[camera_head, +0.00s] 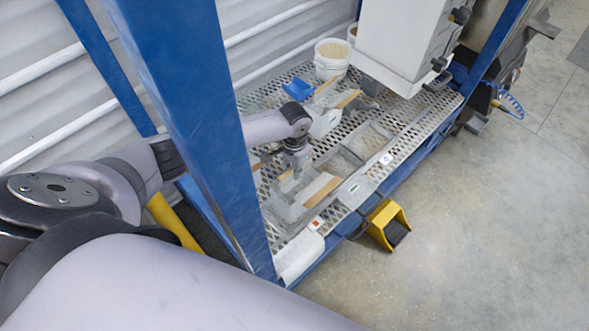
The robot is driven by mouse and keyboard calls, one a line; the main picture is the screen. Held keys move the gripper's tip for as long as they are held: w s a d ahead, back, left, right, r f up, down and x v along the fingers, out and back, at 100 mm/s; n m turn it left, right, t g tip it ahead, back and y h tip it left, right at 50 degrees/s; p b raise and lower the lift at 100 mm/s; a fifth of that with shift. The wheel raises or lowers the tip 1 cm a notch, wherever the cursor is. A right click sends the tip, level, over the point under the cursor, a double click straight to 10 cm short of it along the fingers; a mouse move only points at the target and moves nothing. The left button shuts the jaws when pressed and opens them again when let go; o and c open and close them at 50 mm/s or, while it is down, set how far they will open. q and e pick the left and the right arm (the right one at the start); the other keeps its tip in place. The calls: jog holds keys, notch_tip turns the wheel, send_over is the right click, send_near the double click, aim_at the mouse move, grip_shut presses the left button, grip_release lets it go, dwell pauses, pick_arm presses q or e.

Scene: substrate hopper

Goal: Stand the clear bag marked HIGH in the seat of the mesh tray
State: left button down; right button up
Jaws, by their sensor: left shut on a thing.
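The mesh tray (410,128) is a perforated grey metal deck inside the blue frame, with recessed seats, one of them a shallow grey seat (374,138) near its middle. My left gripper (299,166) reaches down over the near left part of the tray. It is shut on a pale, see-through thing (291,186) that looks like a clear bag, low among grey bins. Its marking is too small to read, and I cannot tell whether it touches what is below. My right gripper is not in view.
White buckets (331,58) stand at the back of the tray. A blue scoop (297,89) lies near them. A large white hopper housing (405,40) hangs over the back right. A blue post (205,130) stands close before my left arm. A yellow foot pedal (388,222) is on the floor.

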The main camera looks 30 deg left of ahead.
pick_arm(q)
jog(key=shift+f, duration=0.15)
jog(key=c, duration=1.7)
grip_release()
notch_tip(320, 180, up, 12)
jog(key=shift+r, duration=0.1)
